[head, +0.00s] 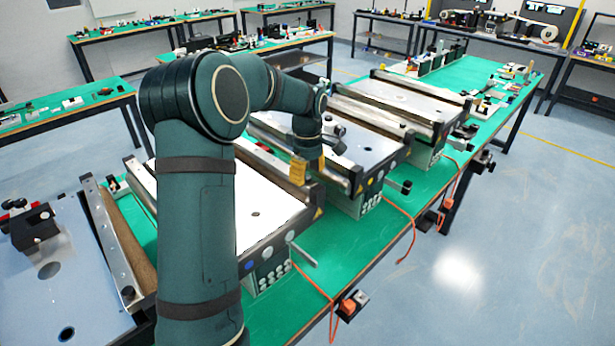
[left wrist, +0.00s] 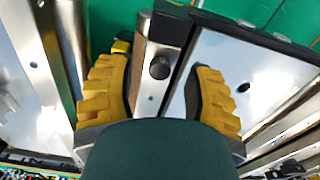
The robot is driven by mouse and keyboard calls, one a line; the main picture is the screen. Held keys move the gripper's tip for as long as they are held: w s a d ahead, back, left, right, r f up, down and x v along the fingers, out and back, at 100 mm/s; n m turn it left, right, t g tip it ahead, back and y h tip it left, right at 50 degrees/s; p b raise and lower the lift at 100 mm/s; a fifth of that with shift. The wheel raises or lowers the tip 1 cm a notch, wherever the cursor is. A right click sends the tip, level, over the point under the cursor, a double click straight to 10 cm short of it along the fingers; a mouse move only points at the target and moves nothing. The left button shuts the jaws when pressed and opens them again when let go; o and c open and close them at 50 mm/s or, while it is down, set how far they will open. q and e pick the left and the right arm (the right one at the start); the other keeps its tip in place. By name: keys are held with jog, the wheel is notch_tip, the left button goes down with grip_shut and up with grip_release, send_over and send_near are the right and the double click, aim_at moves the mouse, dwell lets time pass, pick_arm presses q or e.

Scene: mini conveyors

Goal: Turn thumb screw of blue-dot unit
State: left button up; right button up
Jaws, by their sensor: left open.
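My left gripper (head: 308,172), with yellow ridged fingers, points down at the near side rail of this unit. In the left wrist view a dark round thumb screw (left wrist: 160,68) stands on a metal rail (left wrist: 150,95), between the two open fingers. Both fingers look apart from it. In the head view my gripper and arm hide this screw. My right gripper is not in view.
A white-topped conveyor (head: 262,205) stands nearer, partly behind my left arm. Another conveyor (head: 405,98) stands farther along the bench. Orange cables (head: 412,232) hang from the units over the bench's front edge. The floor at right is clear.

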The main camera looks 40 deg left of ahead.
pick_arm(q)
jog(key=shift+f, duration=0.5)
grip_shut()
jog(key=shift+m, duration=0.4)
